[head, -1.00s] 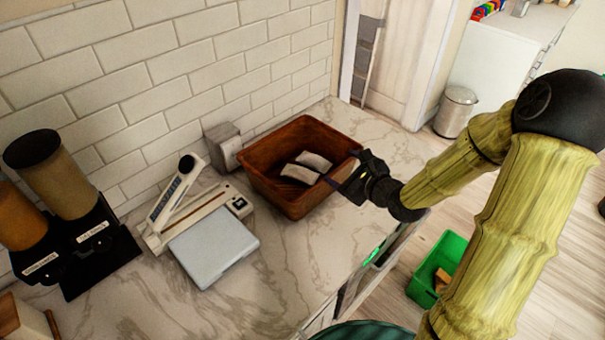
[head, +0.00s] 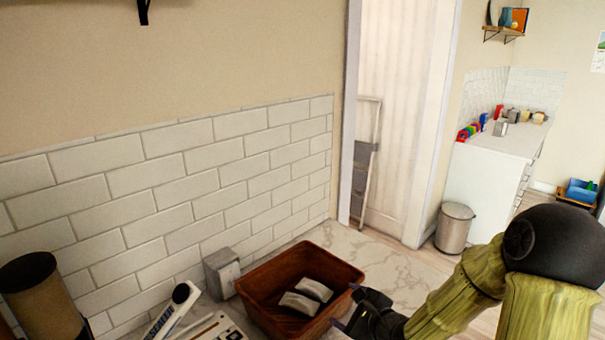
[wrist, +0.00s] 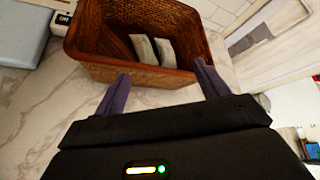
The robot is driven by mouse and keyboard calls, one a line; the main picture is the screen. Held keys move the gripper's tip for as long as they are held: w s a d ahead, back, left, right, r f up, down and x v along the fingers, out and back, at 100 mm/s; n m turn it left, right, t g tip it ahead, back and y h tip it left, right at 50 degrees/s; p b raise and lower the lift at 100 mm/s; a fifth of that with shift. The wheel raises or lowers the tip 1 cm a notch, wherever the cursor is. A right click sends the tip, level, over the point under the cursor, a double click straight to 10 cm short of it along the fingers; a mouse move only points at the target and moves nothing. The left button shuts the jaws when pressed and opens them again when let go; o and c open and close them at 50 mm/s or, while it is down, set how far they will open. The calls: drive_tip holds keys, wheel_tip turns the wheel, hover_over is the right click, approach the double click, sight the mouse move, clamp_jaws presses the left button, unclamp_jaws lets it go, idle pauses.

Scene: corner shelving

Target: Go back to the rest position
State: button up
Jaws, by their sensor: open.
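My gripper (head: 347,309) is at the lower middle of the head view, at the right side of a brown woven basket (head: 255,283). The basket (wrist: 130,73) stands just beyond the fingertips in that view. Two pale packets (head: 313,290) lie inside the basket, and they also show in the wrist view (wrist: 146,52). My bamboo-like arm runs from the gripper to the lower right of the head view.
The marble counter (head: 370,263) holds a grey box (head: 221,273) at the tiled wall, a white device (head: 180,312) and a dispenser (head: 45,305) at left. A metal bin (head: 455,228) stands on the floor. A white cabinet (head: 485,190) is behind it.

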drive_tip(key=s+d+n+g+h, duration=0.2)
drive_tip(key=s+n+g+h, duration=0.1)
drive_tip(key=s+n, duration=0.6)
drive_tip(key=s+d+n+g+h, duration=0.2)
drive_tip(key=s+n+g, duration=0.3)
drive_tip(key=s+n, duration=0.4)
drive_tip(key=n+h, duration=0.1)
drive_tip(key=n, duration=0.3)
drive_tip(key=shift+s+d+r+g, duration=0.25)
drive_tip(key=shift+d+r+g, duration=0.05)
drive_tip(key=shift+r, duration=0.05)
drive_tip(key=shift+c, duration=0.2)
